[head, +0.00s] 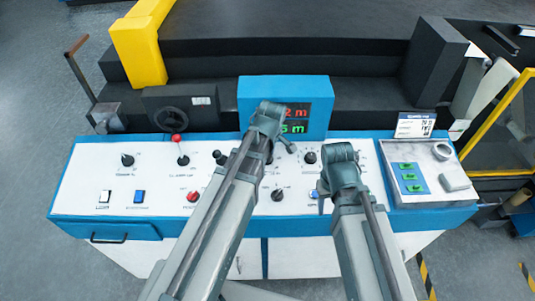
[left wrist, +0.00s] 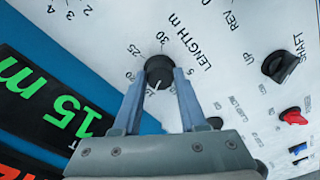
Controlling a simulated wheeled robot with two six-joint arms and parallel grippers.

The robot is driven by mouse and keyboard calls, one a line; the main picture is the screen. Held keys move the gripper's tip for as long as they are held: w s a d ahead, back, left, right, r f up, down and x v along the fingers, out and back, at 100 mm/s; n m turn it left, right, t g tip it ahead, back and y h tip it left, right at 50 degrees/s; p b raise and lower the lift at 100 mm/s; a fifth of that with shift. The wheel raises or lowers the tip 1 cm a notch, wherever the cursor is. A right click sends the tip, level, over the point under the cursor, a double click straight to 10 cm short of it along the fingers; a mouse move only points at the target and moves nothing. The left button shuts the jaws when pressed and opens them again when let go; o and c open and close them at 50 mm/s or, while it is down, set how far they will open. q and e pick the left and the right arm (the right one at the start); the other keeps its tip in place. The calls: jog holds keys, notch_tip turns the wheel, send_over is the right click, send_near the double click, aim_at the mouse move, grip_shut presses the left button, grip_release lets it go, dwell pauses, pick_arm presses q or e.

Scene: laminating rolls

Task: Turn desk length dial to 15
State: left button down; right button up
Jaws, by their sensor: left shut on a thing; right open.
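The black desk length dial (left wrist: 158,68) is on the white panel in the left wrist view, beside the printed words "LENGTH m" and a ring of numbers. My left gripper (left wrist: 160,80) is shut on it, one finger at each side. A white mark shows on the dial between the fingers. The display (left wrist: 60,105) reads a green "15 m" there. In the head view my left gripper (head: 268,118) covers the dial and part of the blue-framed display (head: 322,92). My right gripper (head: 340,165) hangs open over the panel's right half; its fingertips are hidden.
Other controls stand close by: a red-topped lever (head: 178,145), a red knob (head: 193,196), a black dial (head: 278,195) and a black SHAFT knob (left wrist: 284,65). A grey tray (head: 428,185) with green-marked items lies at the right. The panel's left part is free of my arms.

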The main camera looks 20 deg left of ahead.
pick_arm(q)
jog(key=shift+c, duration=2.2)
grip_release()
jog(key=p+v, duration=1.3)
jog(key=shift+r+p, duration=0.3)
jog(key=shift+r, duration=0.1)
jog(key=shift+f, duration=0.1)
